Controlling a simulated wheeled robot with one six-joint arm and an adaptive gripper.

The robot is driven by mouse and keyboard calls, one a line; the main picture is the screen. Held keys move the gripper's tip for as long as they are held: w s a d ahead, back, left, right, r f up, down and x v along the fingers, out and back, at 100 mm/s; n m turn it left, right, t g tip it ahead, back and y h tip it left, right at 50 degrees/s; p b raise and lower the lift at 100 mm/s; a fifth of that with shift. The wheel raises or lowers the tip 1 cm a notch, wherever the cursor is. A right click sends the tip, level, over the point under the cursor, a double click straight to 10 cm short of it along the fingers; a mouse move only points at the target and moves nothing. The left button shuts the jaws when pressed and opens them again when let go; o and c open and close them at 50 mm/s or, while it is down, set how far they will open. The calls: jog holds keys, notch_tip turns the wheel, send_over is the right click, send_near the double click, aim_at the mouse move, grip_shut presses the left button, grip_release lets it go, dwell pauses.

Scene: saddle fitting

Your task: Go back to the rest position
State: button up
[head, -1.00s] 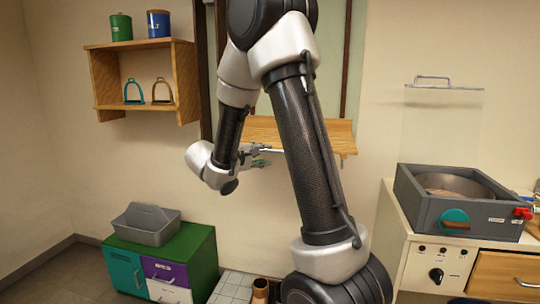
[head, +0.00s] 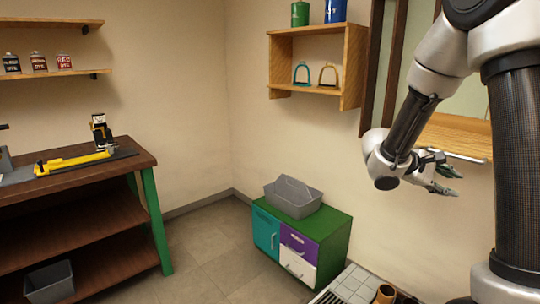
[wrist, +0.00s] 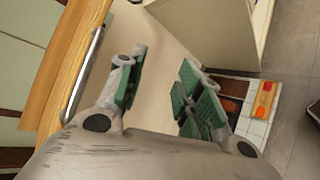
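My gripper (head: 441,178) is at the right of the head view, in the air in front of a wooden wall shelf (head: 455,135). In the wrist view my gripper (wrist: 163,88) has its green-padded fingers spread apart with nothing between them. The shelf's wooden edge (wrist: 62,75) and a metal rail (wrist: 84,75) run along the left of the wrist view, beside the fingers and apart from them.
A green cabinet (head: 335,238) with a grey caddy (head: 292,196) on it stands below. A wall shelf (head: 350,75) holds two stirrups and two canisters. A workbench (head: 70,195) with a yellow tool (head: 72,163) is at left. Floor between is clear.

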jog(key=s+a+m+g+y, duration=0.1)
jog(key=s+a+m+y, duration=0.2)
jog(key=s, duration=0.5)
jog(key=s+a+g+y, duration=0.1)
jog(key=s+a+y, duration=0.3)
jog(key=s+y, duration=0.3)
jog(key=s+a+r+m+t+y, duration=0.2)
jog(key=s+a+r+t+y, duration=0.1)
jog(key=s+a+r+t, duration=0.3)
jog(key=shift+a+r+m, duration=0.15)
jog(key=shift+a+m, duration=0.15)
jog(key=shift+s+d, duration=0.1)
